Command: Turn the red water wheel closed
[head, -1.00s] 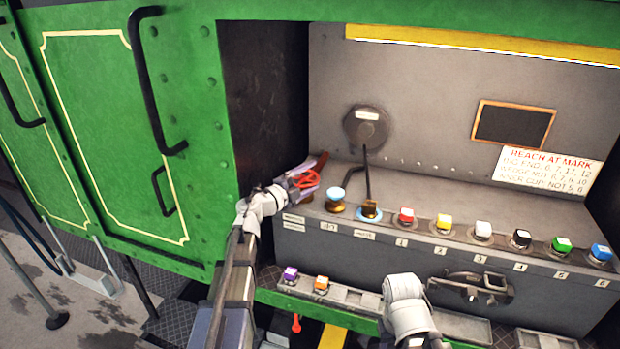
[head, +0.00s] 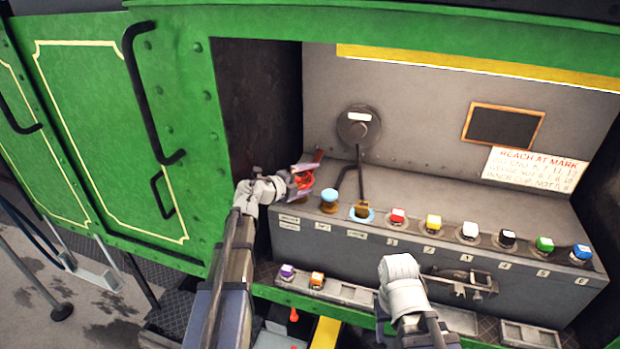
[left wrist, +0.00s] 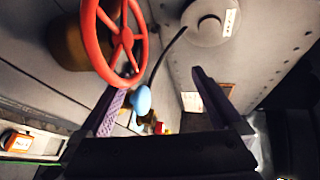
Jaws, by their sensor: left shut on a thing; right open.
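The red water wheel (head: 301,183) is at the left end of the grey control box, partly hidden by my left gripper (head: 306,174). In the left wrist view the spoked red wheel (left wrist: 127,38) fills the upper left, mounted on a brass-coloured body. One finger of my left gripper (left wrist: 160,95) is at its rim, and the gripper is shut on the wheel. My right gripper (head: 400,272) is open in front of the box, apart from the wheel; its fingers are hard to make out.
A light-blue knob (head: 328,195) stands close right of the wheel. A lever (head: 361,180) rises behind another blue-based fitting. Several coloured buttons line the box to the right. A tray (head: 345,291) with purple and orange buttons is below. The green door (head: 110,140) stands left.

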